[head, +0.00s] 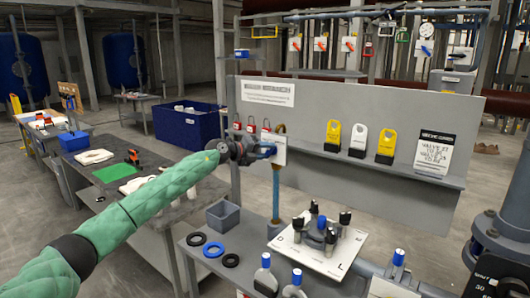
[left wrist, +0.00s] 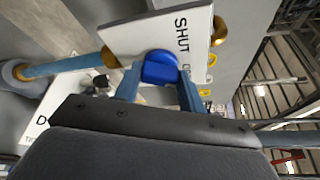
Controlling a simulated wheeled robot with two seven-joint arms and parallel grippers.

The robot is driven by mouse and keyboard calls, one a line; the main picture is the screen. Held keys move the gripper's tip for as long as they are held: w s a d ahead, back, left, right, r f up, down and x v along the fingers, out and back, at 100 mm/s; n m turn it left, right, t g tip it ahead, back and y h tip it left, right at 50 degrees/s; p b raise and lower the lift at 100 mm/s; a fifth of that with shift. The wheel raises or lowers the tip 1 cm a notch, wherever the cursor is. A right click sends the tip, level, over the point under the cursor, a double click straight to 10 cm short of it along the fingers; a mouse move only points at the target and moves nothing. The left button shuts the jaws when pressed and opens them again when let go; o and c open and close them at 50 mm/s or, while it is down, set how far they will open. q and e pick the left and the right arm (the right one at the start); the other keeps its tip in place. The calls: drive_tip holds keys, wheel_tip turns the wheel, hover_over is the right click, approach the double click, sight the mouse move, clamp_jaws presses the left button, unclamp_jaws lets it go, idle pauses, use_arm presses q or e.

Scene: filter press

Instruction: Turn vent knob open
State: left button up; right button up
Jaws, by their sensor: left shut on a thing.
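The vent knob (left wrist: 160,68) is blue and sits in front of a white plate (left wrist: 150,32) marked SHUT in the left wrist view. My left gripper (head: 266,150) reaches in from the left in the head view, at the near side of the same plate (head: 281,146). In the left wrist view the left gripper (left wrist: 159,86) has one finger on each side of the knob and is shut on it. The rest of the plate's lettering is hidden or too small to read. My right gripper is not in view.
A blue upright pipe (head: 276,192) with a brass top stands by the plate. A grey panel (head: 330,105) with a shelf of yellow and white tags lies behind. A white board with black knobs (head: 320,249), rings (head: 213,250) and a grey bin (head: 223,215) are below.

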use_arm(q)
drive_tip(key=shift+s+d+f+m+y, duration=0.15)
drive_tip(key=shift+m+y, duration=0.35)
drive_tip(key=shift+m, duration=0.8)
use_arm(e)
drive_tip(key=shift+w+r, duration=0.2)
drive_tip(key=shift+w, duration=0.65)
use_arm(q)
drive_tip(key=shift+y, duration=0.3)
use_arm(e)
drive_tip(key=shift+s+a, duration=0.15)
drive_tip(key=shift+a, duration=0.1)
use_arm(q)
drive_tip(key=o, duration=1)
